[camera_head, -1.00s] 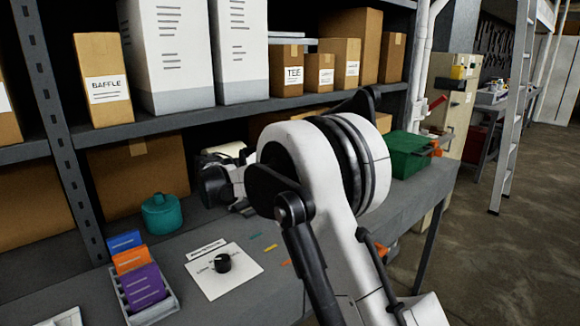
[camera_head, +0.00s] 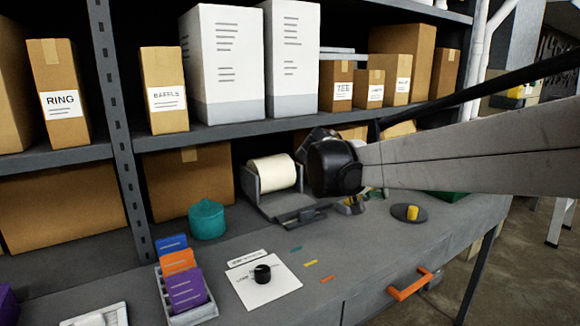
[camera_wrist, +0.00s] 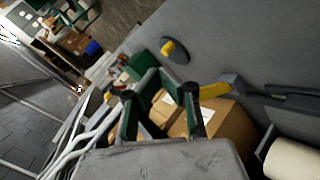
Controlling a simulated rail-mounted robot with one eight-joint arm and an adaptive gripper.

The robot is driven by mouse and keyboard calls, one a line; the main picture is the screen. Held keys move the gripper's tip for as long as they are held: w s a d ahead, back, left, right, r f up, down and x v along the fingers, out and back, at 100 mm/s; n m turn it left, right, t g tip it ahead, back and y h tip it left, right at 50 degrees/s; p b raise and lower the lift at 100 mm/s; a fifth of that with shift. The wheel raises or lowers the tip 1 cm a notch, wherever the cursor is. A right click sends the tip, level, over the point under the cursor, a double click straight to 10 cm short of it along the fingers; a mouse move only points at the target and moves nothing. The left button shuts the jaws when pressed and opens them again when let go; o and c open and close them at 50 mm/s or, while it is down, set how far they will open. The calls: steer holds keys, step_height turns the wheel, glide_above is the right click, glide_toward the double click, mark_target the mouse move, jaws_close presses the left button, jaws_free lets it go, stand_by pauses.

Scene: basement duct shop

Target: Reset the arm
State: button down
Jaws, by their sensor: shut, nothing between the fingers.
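My arm reaches in from the right edge in the head view, roughly level above the bench (camera_head: 370,255). Its dark wrist end is in front of the lower shelf space, to the right of the paper roll (camera_head: 275,173). My gripper (camera_wrist: 158,78) shows in the wrist view with its dark green fingers drawn together and nothing held. Cardboard boxes (camera_wrist: 228,125) show behind the fingers there. In the head view the fingers are mostly hidden by the wrist and cannot be made out clearly.
A yellow knob on a dark disc (camera_head: 412,213) and an orange drawer handle (camera_head: 410,284) are on the right. A teal pot (camera_head: 207,220), a folder rack (camera_head: 192,312) and a dial card (camera_head: 280,287) stand left. Loaded shelves (camera_head: 225,136) are behind. The bench front is mostly clear.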

steer(key=s+a+f+y, duration=0.1)
steer(key=s+f+y, duration=0.2)
steer(key=s, duration=0.7)
steer(key=s+f+t+y, duration=0.1)
steer(key=s+f+y, duration=0.2)
steer(key=s, duration=0.8)
steer(key=s+a+f+t+y, duration=0.1)
steer(key=s+f+y, duration=0.2)
steer(key=s, duration=0.7)
steer(key=shift+s+a+f, duration=0.3)
steer(key=shift+s+f, duration=0.1)
steer(key=shift+f, duration=0.45)
